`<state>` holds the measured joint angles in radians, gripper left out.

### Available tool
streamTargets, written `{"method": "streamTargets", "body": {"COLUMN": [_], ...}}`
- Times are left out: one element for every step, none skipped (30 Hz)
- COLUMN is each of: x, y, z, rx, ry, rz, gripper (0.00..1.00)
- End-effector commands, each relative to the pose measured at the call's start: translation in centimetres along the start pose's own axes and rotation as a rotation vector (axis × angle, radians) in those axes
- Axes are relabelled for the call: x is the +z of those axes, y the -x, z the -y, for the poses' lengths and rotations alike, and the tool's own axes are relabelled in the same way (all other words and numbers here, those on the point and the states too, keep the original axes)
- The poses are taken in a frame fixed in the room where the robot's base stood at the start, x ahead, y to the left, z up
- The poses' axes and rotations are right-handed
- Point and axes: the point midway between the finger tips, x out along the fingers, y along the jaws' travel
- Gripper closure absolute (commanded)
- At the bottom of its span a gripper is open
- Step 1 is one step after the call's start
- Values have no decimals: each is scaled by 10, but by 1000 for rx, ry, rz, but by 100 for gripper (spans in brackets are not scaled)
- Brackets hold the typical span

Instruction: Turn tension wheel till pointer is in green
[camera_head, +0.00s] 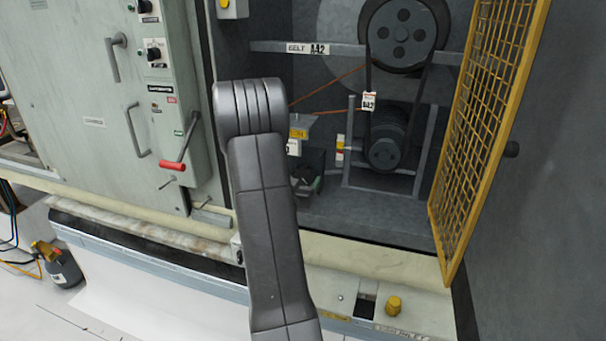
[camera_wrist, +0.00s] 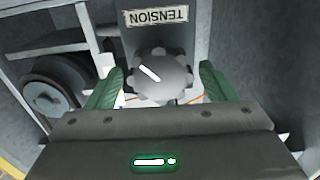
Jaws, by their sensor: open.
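The tension wheel (camera_wrist: 168,72) is a grey lobed knob with a white line on its face, in the wrist view below an upside-down TENSION label (camera_wrist: 157,17). The white line slants from upper left to lower right. My gripper (camera_wrist: 160,82) is open, with its green fingers on either side of the wheel. I cannot tell whether either finger touches it. I cannot make out a pointer or a green zone in either view.
A belt drive with an upper pulley (camera_head: 403,32) and a lower pulley (camera_head: 384,153) stands inside the open cabinet. A yellow mesh guard (camera_head: 490,130) hangs open at the right. A panel with a red-handled lever (camera_head: 173,166) is at the left.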

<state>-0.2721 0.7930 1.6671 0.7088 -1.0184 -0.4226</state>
Motion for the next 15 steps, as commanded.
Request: {"method": "streamTargets", "body": {"x": [-2,-2,-1,-1,-1,0,0,0,0,0,0,0,0,0,0], "y": [-7,-10,-14,-16,-18,-19,-20,-21,-22,-22,-22,-22,-22,-22,-22], "z": [0,0,0,0,0,0,0,0,0,0,0,0,0,0,0], "rx": [1,1,0,0,-1,-1,-1,-1,-1,-1,-1,-1,-1,-1,-1], "ry": [0,0,0,0,1,1,0,0,0,0,0,0,0,0,0], "rz": [-1,-1,-1,0,0,0,0,0,-1,-1,-1,-1,-1,-1,-1], "gripper": [23,23,23,23,23,23,23,23,23,23,23,23,23,23,23]}}
